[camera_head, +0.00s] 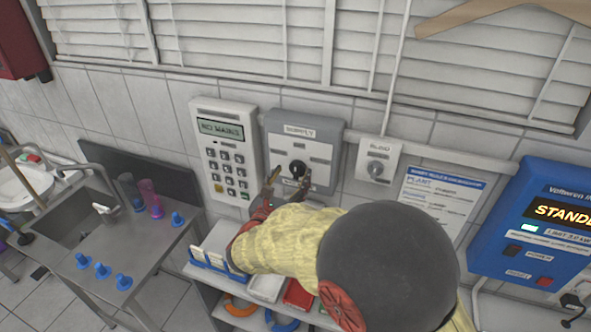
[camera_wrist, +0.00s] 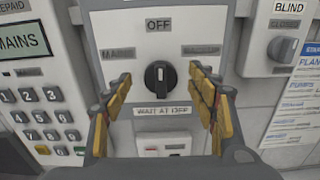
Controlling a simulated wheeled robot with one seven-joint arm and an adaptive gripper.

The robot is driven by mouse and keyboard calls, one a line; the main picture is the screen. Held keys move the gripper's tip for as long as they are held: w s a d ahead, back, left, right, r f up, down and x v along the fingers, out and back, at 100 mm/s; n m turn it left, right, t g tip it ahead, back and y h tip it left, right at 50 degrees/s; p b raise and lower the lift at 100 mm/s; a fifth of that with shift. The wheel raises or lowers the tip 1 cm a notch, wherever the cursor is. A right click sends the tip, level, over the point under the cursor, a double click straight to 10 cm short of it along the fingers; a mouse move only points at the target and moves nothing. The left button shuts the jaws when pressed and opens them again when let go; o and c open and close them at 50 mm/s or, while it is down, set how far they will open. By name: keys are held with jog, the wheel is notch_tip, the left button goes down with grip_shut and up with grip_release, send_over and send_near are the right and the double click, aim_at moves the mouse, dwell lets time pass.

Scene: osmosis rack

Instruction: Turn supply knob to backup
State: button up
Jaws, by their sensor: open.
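The supply knob (camera_wrist: 160,77) is a round black dial with a light pointer line, on a grey wall box (camera_head: 338,130) labelled SUPPLY. In the wrist view its pointer stands upright, toward the OFF label (camera_wrist: 158,25). A blurred label reading MAINS (camera_wrist: 117,53) is at its left, and another label (camera_wrist: 202,49), hard to read, at its right. A WAIT AT OFF label (camera_wrist: 162,112) is below. My gripper (camera_wrist: 165,95) is open, its yellow-padded fingers on either side of the knob and apart from it. The knob also shows in the head view (camera_head: 297,169).
A keypad panel (camera_head: 226,150) is close at the left of the box. A BLIND knob panel (camera_head: 377,160) and a paper notice (camera_head: 437,200) are at the right, then a blue unit (camera_head: 535,215). A shelf with books stands below; a steel sink (camera_head: 80,215) is left.

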aim_at(295, 170)
jog(key=shift+x, duration=1.55)
jog(key=shift+c, duration=0.7)
jog(key=c, duration=1)
